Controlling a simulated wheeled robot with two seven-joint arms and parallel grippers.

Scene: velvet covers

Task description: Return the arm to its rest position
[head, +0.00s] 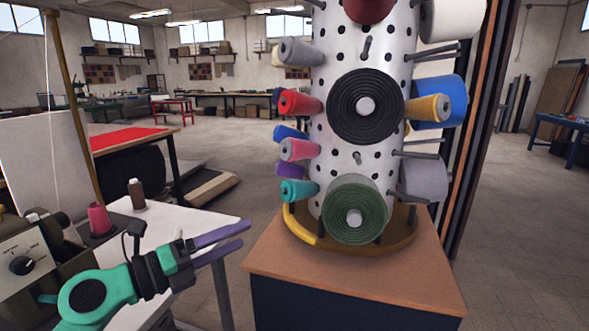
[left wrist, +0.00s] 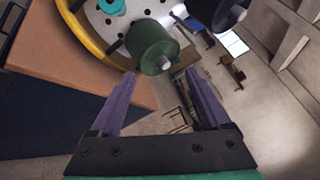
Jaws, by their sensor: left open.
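My left gripper (head: 240,236) is at the lower left of the head view, on a green arm with purple fingers. Its fingers are apart with nothing between them. It is over the gap between the white table and the wooden stand, left of the perforated column (head: 322,125). In the left wrist view the two fingers (left wrist: 158,90) point toward a green roll (left wrist: 152,45), which lies beyond them and is not held. The green roll also shows low on the column in the head view (head: 350,200). My right gripper is not in view.
Several coloured rolls stick out on pegs around the column, which stands in a yellow ring on a wooden-topped stand (head: 375,285). Open floor lies at the right.

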